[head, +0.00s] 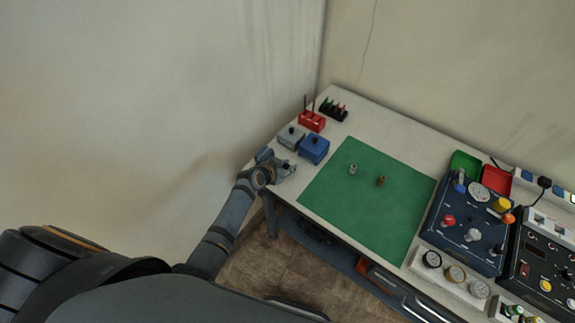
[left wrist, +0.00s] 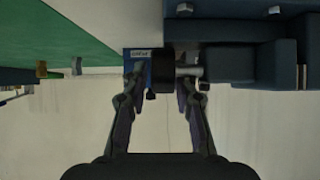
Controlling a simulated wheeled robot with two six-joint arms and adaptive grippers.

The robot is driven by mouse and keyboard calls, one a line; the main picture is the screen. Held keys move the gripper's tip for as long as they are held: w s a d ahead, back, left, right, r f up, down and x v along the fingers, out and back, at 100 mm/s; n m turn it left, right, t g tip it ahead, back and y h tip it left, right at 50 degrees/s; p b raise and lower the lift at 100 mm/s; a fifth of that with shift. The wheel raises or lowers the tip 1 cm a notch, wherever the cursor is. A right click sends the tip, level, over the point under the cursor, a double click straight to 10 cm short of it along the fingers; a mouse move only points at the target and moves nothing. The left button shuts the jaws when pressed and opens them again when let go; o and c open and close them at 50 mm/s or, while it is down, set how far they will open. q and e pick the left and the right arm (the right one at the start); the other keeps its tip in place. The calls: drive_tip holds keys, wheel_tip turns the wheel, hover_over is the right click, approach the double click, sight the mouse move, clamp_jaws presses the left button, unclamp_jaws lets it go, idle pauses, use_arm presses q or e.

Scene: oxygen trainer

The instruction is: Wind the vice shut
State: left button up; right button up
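The vice (head: 287,168) is a small blue-grey body at the left front edge of the bench, partly hidden by my left gripper (head: 268,170). In the left wrist view the vice (left wrist: 230,60) fills the upper right as dark blue blocks. A dark round hub (left wrist: 162,72) with a pale cross bar (left wrist: 190,71) shows between the fingers of my left gripper (left wrist: 161,80). The fingers stand apart on either side of the hub; they do not look closed on it. Whether a finger touches the bar is unclear. My right gripper is out of view.
A green mat (head: 345,215) with a silver fitting (head: 353,169) and a brass fitting (head: 381,181) lies right of the vice. A blue box (head: 314,149), a grey box (head: 291,138) and a red holder (head: 312,121) stand behind. Control panels (head: 470,225) fill the right.

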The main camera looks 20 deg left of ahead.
use_arm(q)
drive_tip(key=shift+r, duration=0.1)
drive_tip(key=v, duration=1.1)
drive_tip(key=shift+s+a+r, duration=0.15)
drive_tip(key=shift+s, duration=0.2)
